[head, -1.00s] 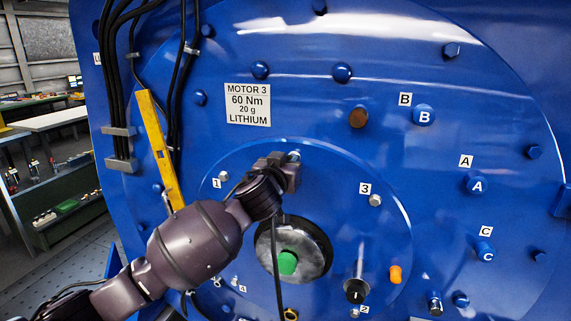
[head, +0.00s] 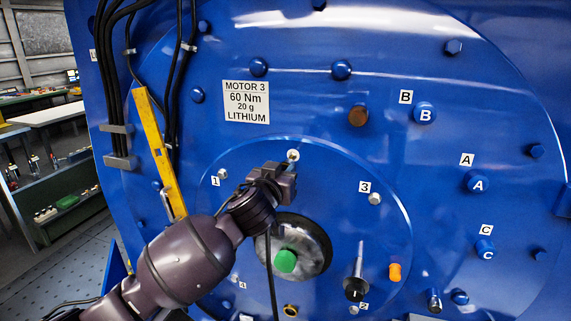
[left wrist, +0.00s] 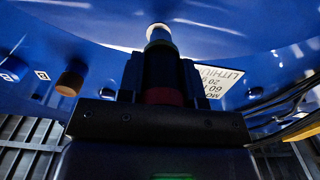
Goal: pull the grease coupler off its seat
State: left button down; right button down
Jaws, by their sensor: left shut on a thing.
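My left gripper (head: 284,176) is shut on the grease coupler in front of the blue motor face. In the left wrist view the coupler (left wrist: 160,70) is a dark cylinder with a red band, upright between the jaws. A pale round fitting (left wrist: 158,36) shows at its far end; I cannot tell there whether they touch. In the head view a small pale fitting (head: 293,155) shows bare just above the jaws, apart from them. A black hose (head: 271,275) hangs below the gripper. My right gripper is not in view.
A green plug (head: 285,261) sits in the dark hub below the gripper. A black-ended rod (head: 355,280) and an orange cap (head: 395,272) stick out at lower right. A yellow bar (head: 160,150) and black cables (head: 112,80) run down the left.

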pick_arm(q)
jog(key=shift+s+a+r, duration=0.1)
jog(key=shift+s+r, duration=0.15)
jog(key=shift+s, duration=0.05)
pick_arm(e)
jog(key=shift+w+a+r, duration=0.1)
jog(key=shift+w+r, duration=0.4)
pick_arm(q)
jog(key=shift+s, duration=0.15)
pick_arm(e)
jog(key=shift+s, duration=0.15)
pick_arm(q)
jog(key=shift+s+a+r+p, duration=0.1)
jog(key=shift+s+a+p, duration=0.15)
jog(key=shift+s, duration=0.55)
jog(key=shift+s+a, duration=0.15)
jog(key=shift+s, duration=0.2)
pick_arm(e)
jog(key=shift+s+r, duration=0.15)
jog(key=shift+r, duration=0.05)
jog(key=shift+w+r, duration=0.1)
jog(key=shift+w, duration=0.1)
